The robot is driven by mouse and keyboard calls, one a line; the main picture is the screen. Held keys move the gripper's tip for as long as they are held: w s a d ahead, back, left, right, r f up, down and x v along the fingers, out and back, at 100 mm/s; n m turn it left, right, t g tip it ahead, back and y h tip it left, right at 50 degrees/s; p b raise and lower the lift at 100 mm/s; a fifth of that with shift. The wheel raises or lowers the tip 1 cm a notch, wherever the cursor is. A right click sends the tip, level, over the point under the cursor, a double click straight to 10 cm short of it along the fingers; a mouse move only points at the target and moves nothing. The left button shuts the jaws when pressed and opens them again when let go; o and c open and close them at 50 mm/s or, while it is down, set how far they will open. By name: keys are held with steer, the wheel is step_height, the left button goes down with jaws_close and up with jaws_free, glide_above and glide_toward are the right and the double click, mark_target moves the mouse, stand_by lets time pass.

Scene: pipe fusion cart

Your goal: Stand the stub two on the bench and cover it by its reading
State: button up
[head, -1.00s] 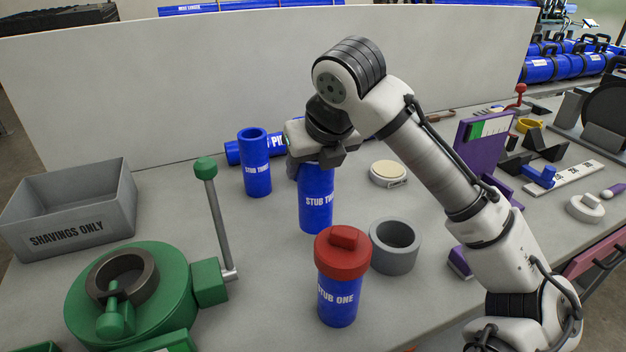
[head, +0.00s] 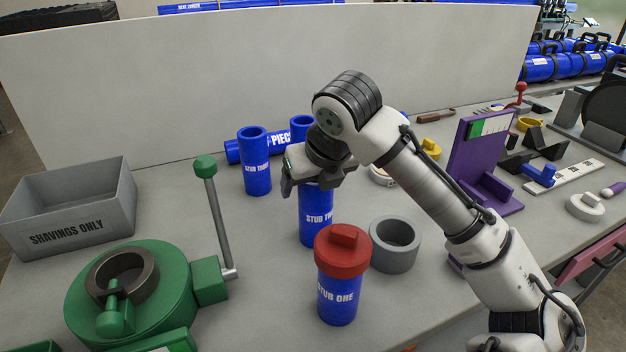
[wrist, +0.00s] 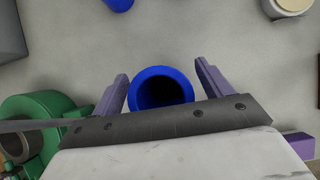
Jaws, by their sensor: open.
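The blue stub two (head: 318,222) stands upright on the grey bench, its label partly readable as "STUB TW". My gripper (head: 312,183) is just above and around its top. In the wrist view, the stub's open hollow rim (wrist: 160,73) lies between the two spread purple fingers, with a narrow gap on each side. My gripper hides the stub's top in the head view. Stub one (head: 338,300) stands in front and wears a red cap (head: 342,252). A stub that seems labelled three (head: 256,172) stands behind left, uncapped.
A grey ring (head: 395,248) sits right of stub one. A green clamp (head: 170,290) with a tall lever and a shavings box (head: 70,215) are at left. A purple stand (head: 470,155) is at right. A pale round disc (wrist: 292,4) lies beyond the stub.

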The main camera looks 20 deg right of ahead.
steer(key=v, duration=1.2)
steer(key=shift+r+b, duration=0.2)
steer(key=shift+b, duration=0.2)
stand_by(0.7)
